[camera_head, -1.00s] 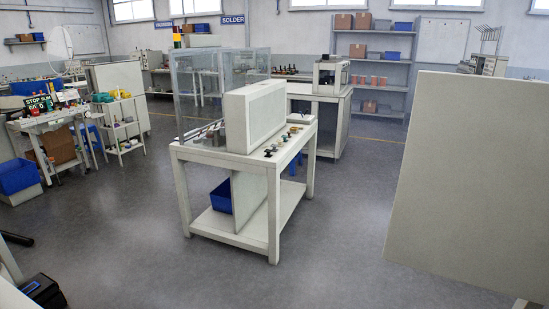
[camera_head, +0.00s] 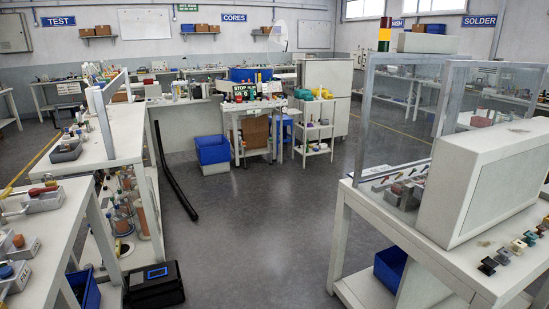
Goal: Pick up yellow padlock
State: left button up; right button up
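I cannot make out a padlock for certain in the head view. Small yellow spots show on a cart (camera_head: 317,155) with green and yellow items (camera_head: 323,93) on its top, but they are too small to name. A row of small coloured pieces (camera_head: 512,248) lies along the near edge of the white workbench (camera_head: 372,212) at right; none is clearly a yellow padlock. Neither of my grippers is in view.
White benches (camera_head: 127,150) with parts stand at left. A black case (camera_head: 155,284) and a long black bar (camera_head: 172,180) lie on the floor there. A blue bin (camera_head: 212,150) stands farther back. Grey floor (camera_head: 260,235) is open in the middle.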

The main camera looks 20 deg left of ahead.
aim_at(53, 183)
jog(key=i+j+u, duration=0.25)
jog(key=i+u, duration=0.7)
jog(key=i+l+u, duration=0.15)
jog(key=i+u, duration=0.3)
jog(key=i, duration=0.15)
jog(key=i+l+u, duration=0.3)
jog(key=i+u, duration=0.2)
